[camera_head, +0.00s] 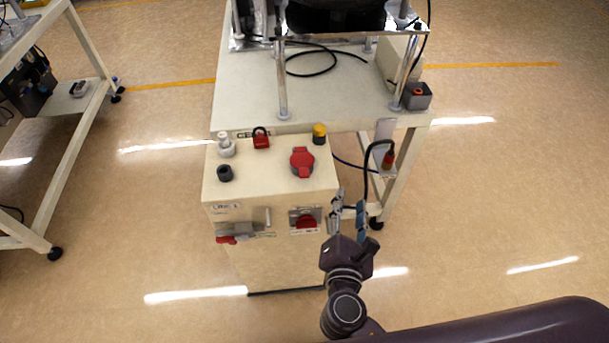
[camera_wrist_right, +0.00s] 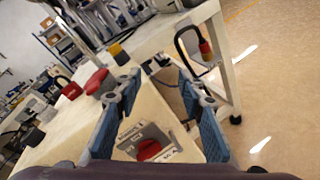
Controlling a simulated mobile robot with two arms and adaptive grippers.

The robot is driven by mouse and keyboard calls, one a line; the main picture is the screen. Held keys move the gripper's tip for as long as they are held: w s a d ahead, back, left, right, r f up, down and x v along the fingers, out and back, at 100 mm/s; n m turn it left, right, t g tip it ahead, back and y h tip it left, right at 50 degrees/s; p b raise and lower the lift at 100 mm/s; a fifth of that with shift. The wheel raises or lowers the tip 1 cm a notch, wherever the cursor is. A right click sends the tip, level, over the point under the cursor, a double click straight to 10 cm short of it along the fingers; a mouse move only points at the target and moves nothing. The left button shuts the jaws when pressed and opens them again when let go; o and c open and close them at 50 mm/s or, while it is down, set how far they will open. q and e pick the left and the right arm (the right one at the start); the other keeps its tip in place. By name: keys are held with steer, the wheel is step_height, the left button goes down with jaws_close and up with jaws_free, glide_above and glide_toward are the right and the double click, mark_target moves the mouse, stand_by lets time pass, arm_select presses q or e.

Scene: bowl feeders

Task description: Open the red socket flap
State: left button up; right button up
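The red socket flap (camera_head: 302,161) is on the top of a cream cabinet (camera_head: 262,190), towards its right side, and looks closed. It also shows in the right wrist view (camera_wrist_right: 97,82), left of the fingers. My right gripper (camera_head: 349,203) is open and empty, pointing away from me beside the cabinet's front right edge, apart from the flap. In the right wrist view its two blue-padded fingers (camera_wrist_right: 158,88) are spread wide with nothing between them. My left gripper is not in view.
A red knob (camera_head: 306,221) and a red-handled lever (camera_head: 230,238) are on the cabinet front. A red padlock (camera_head: 261,140), a yellow-black button (camera_head: 319,132) and a dark knob (camera_head: 225,173) are on top. A black-cabled red plug (camera_head: 388,160) hangs at the right.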

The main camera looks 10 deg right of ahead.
mark_target(305, 177)
steer(key=a+r+n+t+y, duration=0.2)
steer(key=a+n+t+y, duration=0.15)
steer(key=a+n, duration=0.65)
steer(key=shift+g+y, duration=0.45)
steer(key=w, duration=0.2)
steer(key=w+p, duration=0.1)
steer(key=w, duration=0.5)
steer(key=shift+w+d+f, duration=0.15)
steer(key=shift+d+f, duration=0.05)
steer(key=shift+d, duration=0.05)
steer(key=shift+c, duration=0.3)
steer(key=shift+r, duration=0.1)
jaws_close()
